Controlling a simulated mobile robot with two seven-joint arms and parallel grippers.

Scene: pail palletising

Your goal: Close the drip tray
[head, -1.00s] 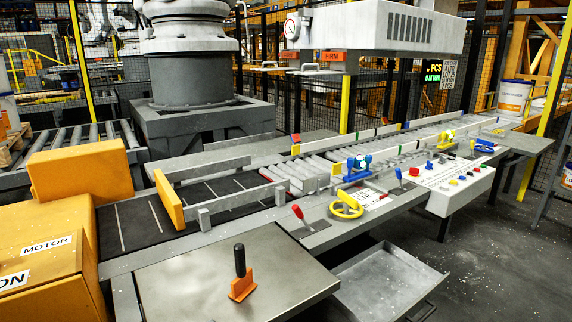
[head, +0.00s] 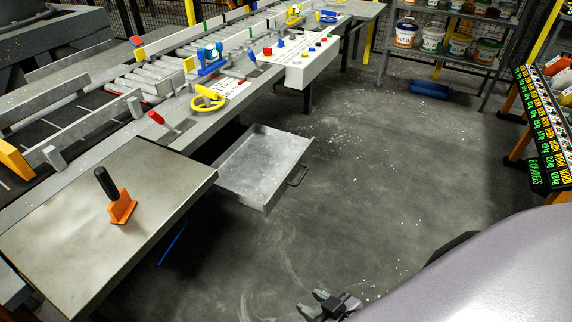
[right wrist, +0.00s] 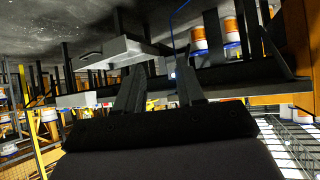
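The drip tray (head: 226,176) is a shallow grey metal tray. It is slid out from under the conveyor line, over the floor, in the middle of the head view. Its dark bar handle (head: 297,176) is on its right, outer side. My right gripper (head: 320,304) is at the bottom of the head view, well below and apart from the tray handle. In the right wrist view its two fingers (right wrist: 160,82) stand apart with nothing between them. A grey box-like part shows beyond them, but I cannot tell whether it is the tray. My left gripper is not in view.
A metal table (head: 100,215) with an orange-based black handle (head: 121,207) is left of the tray. A white control box (head: 300,66) sits above and beyond it. Shelves of pails (head: 450,45) and a display rack (head: 548,130) stand right. The floor between is open.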

